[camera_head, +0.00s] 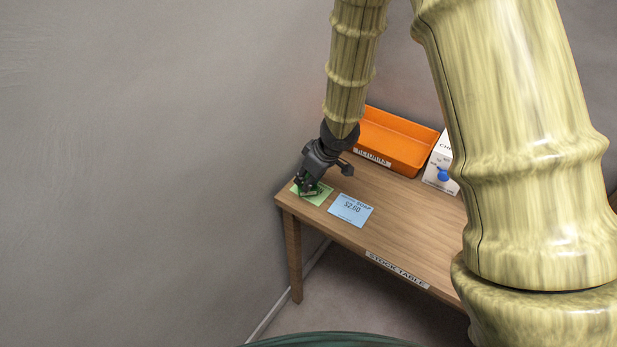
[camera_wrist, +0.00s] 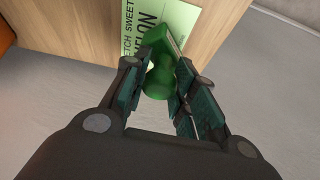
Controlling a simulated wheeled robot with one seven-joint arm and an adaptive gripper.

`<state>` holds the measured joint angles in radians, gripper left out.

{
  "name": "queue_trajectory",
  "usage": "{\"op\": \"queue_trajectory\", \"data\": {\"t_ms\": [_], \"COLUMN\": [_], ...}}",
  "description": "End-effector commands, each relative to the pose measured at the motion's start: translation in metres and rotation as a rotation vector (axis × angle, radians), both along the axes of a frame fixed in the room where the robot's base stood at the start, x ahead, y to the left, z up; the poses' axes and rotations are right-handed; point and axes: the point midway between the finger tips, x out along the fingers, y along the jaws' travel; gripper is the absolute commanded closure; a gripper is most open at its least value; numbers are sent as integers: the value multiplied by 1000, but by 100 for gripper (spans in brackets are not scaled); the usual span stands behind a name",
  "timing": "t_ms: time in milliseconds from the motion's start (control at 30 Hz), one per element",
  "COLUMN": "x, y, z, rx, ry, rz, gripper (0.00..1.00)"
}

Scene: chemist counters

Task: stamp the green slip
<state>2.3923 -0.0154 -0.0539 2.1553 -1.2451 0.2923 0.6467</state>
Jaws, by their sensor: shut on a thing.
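The light green slip (camera_head: 319,197) lies on the wooden table near its left corner, and it also shows in the wrist view (camera_wrist: 111,38) with printed text, partly covered. My gripper (camera_head: 305,187) is over the slip, pointing down. In the wrist view my gripper (camera_wrist: 160,92) is shut on a dark green stamp (camera_wrist: 159,77) with a rounded handle and a flat block at its far end. The block overlaps the slip in the picture. I cannot tell whether it touches the slip. The stamp's underside is hidden.
A blue price card (camera_head: 350,210) lies just right of the slip. An orange tray (camera_head: 410,150) stands at the back of the table. A white box (camera_head: 436,163) with a blue round thing (camera_head: 443,174) by it is at the right. A grey wall is close at left.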

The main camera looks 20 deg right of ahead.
Motion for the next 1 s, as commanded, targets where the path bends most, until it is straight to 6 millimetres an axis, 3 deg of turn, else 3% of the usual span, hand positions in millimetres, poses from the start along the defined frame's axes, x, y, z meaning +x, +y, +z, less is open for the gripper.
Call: {"op": "queue_trajectory", "data": {"t_ms": [367, 1000], "x": [-1, 0], "y": [0, 0], "z": [2, 36], "rx": [-1, 1], "ry": [3, 2], "rz": [-1, -1], "gripper": [88, 88]}}
